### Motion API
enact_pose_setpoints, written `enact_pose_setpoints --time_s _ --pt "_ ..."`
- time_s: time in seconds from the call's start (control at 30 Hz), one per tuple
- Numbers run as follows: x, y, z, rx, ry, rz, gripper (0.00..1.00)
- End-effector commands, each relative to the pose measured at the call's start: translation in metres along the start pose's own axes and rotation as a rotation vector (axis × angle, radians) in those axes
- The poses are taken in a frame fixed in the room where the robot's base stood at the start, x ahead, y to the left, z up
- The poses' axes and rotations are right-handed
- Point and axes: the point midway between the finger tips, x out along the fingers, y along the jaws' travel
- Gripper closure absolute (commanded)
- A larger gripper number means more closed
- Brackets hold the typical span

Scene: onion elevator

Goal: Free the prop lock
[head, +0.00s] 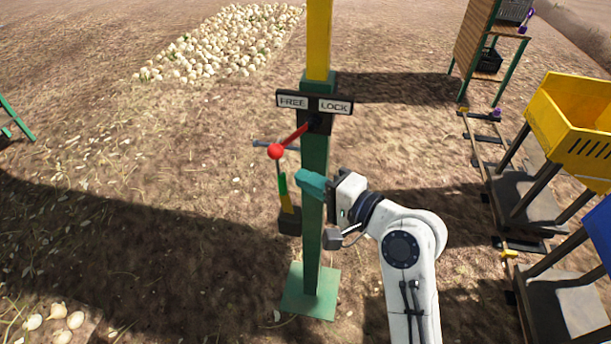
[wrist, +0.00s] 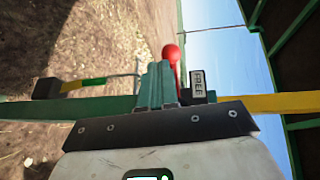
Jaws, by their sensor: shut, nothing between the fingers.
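A green and yellow post (head: 313,230) stands upright on a green base plate. Near its top is a sign reading FREE (head: 292,102) on the left and LOCK (head: 335,106) on the right. Below the sign a red lever (head: 295,134) tilts down to the left, under the FREE side, ending in a red ball (head: 275,151). The ball (wrist: 171,54) and FREE label (wrist: 197,80) also show in the wrist view. My gripper (head: 311,183) is shut and empty, across the post below the ball. Whether it touches the post I cannot tell.
A rod with a dark block (head: 290,222) hangs left of the post. A yellow crate (head: 575,115) on a stand, a blue crate (head: 601,230) and a rail track (head: 485,150) are at the right. Onions (head: 225,40) are heaped at the back.

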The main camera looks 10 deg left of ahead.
Motion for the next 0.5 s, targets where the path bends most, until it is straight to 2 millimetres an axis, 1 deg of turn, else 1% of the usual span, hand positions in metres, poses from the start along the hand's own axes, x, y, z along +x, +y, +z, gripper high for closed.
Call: enact_pose_setpoints --time_s 0.03,0.3,0.5 --pt "-0.007 0.003 0.002 0.001 -0.001 0.001 1.00" --pt "-0.050 0.003 0.008 0.001 0.001 0.002 1.00" --pt "-0.077 0.002 0.012 0.001 0.001 0.001 1.00"
